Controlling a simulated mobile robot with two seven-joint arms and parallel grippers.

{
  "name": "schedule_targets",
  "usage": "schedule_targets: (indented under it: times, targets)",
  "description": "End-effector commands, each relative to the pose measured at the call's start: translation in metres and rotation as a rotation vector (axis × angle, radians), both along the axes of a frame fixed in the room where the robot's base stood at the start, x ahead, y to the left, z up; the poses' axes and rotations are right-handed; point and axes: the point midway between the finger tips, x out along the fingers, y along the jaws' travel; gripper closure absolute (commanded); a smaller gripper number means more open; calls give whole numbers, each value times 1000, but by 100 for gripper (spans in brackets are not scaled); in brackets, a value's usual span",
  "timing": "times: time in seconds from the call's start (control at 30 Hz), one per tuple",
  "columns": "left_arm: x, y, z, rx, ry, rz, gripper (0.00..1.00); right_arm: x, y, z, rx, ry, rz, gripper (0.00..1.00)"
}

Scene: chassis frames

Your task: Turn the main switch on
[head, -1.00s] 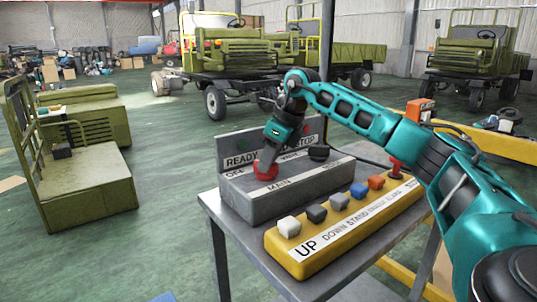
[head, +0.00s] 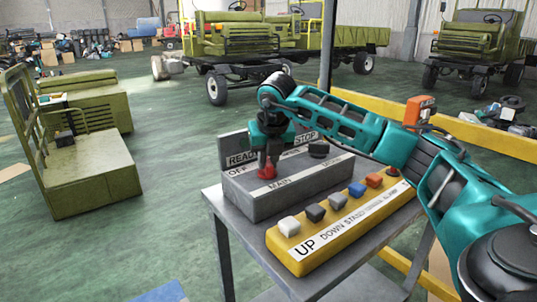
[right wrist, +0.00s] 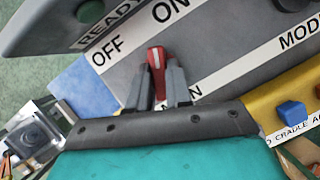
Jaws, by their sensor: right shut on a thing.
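The main switch is a red knob (head: 267,172) on the grey control box (head: 300,190), by the "MAIN" label. My right gripper (head: 268,164) reaches down onto it from above and partly hides it in the head view. In the right wrist view the red knob (right wrist: 157,60), with a white line, stands between the two grey fingers of my right gripper (right wrist: 163,84), which are shut on it. There the line points between the "OFF" (right wrist: 107,48) and "ON" (right wrist: 170,9) labels. My left gripper is not in view.
A black knob (head: 319,150) sits to the right on the same box. A yellow button panel (head: 310,258) stands in front on the metal table (head: 226,215). A green seat-like unit (head: 95,185) is at left, green trucks (head: 240,45) behind. Open floor lies between.

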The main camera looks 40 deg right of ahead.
Motion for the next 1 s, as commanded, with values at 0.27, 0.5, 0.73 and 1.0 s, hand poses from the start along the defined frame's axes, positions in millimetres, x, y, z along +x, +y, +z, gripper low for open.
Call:
schedule_targets:
  times: [0.27,0.5,0.73,1.0]
  targets:
    - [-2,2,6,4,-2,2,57,-1,3,-5,3,16,-215,100]
    - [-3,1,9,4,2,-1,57,-1,4,-6,3,19,-338,100]
    - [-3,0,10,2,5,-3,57,-1,4,-7,4,19,-390,100]
    - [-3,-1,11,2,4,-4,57,-1,4,-7,3,21,-403,100]
